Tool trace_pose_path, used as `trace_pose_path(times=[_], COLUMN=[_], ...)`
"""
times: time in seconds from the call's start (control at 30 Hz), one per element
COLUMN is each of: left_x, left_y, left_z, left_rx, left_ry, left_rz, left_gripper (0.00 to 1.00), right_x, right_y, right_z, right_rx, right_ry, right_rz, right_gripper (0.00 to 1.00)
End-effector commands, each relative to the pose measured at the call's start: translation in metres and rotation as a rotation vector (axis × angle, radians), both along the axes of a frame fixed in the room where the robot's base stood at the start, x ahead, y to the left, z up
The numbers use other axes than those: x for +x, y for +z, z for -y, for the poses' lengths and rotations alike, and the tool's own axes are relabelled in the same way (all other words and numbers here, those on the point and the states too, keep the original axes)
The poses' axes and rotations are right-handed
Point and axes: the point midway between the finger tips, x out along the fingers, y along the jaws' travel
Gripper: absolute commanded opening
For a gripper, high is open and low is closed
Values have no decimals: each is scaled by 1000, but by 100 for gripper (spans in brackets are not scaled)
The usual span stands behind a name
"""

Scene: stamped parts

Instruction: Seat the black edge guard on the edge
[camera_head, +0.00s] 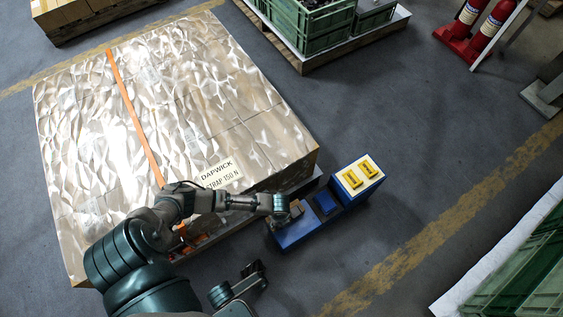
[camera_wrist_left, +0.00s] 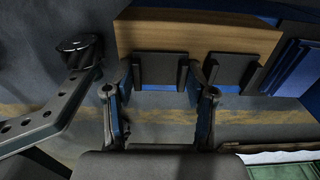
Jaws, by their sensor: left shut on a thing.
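My left gripper (camera_head: 294,212) is over the near end of the blue stand (camera_head: 289,238). In the left wrist view its two fingers (camera_wrist_left: 160,88) are shut on a dark, square plate, which looks like the black edge guard (camera_wrist_left: 160,69). The guard is against or just in front of a brown block (camera_wrist_left: 200,38); contact cannot be told. A second dark plate (camera_wrist_left: 233,71) is beside it to the right. In the head view the gripper hides the guard. My right gripper (camera_head: 255,272) appears low in the head view, its finger state unclear.
A large film-wrapped load (camera_head: 190,90) with an orange strap (camera_head: 133,115) and a white label (camera_head: 220,173) fills the left. Two yellow pieces (camera_head: 351,179) lie on the stand's far end. Green crates (camera_head: 312,25) and red extinguishers (camera_head: 490,28) stand farther back. Floor right of the stand is clear.

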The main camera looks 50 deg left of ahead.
Motion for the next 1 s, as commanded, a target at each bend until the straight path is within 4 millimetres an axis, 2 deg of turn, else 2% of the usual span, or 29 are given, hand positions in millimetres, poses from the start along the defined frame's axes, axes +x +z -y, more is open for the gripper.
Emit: trace_pose_path(times=[0.2,0.23,0.3,0.33,0.63,0.73,0.87,1.0], left_x=[0,0,-1,-1,-1,0,0,1], left_y=[-1,-1,-1,-1,0,5,25,58], left_z=[0,0,0,0,0,0,0,-1], left_rx=[-1,-1,-1,-1,-1,-1,-2,-1], left_ry=[-1,-1,-1,-1,-1,-2,-2,-3], left_rz=[-1,-1,-1,-1,-2,-1,1,2], left_gripper=[21,63,80,85,85,85,85,85], right_x=[0,0,0,0,1,0,0,0], right_y=[0,0,0,0,-1,-1,0,-1], right_z=[-1,-1,-1,-1,-1,0,-1,0], right_rx=[-1,-1,-1,-1,-1,0,0,-1], right_ry=[1,1,1,1,0,0,0,1], right_rz=[-2,-2,-2,-1,-2,-1,-1,-1], right_gripper=[40,40,40,40,40,40,40,40])
